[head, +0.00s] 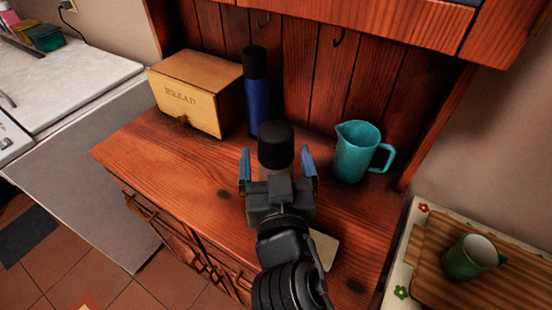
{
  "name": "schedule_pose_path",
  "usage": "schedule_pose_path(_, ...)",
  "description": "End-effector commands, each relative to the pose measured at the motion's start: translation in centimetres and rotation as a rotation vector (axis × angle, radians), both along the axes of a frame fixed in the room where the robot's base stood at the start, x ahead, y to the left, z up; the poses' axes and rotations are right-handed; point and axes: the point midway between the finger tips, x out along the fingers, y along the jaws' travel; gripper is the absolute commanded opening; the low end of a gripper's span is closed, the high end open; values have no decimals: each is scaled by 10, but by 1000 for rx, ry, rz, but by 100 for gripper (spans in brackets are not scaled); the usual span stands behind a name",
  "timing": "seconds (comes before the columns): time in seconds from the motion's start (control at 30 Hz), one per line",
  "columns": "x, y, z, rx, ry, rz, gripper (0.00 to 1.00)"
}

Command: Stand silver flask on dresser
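A flask with a black cap (276,147) shows between the fingers of my gripper (278,166) in the head view. Only its cap and a small grey part below it are visible; my gripper hides the rest, so I cannot tell whether its base touches the dresser. Its cap end points up. My gripper is over the dresser top (157,147), with its two blue-padded fingers spread on either side of the flask and gaps showing beside the cap. It looks open.
A blue flask with a black cap (257,100) stands behind, beside a wooden bread box (197,91). A teal jug (353,156) stands to the right. A pale flat item (323,248) lies near the front. The dresser's left front is clear. A green mug (470,258) is at lower right.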

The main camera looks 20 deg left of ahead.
Motion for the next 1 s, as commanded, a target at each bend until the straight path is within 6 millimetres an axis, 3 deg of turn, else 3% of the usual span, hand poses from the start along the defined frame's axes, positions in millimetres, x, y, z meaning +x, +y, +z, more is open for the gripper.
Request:
schedule_pose_path(0.17,-16,-9,-2,-2,1,0,94)
schedule_pose_path(0.6,-91,-49,-1,0,1,0,94)
schedule_pose_path(0.8,-105,-56,1,0,0,0,94)
schedule_pose_path(1.0,-106,-57,3,0,0,0,94)
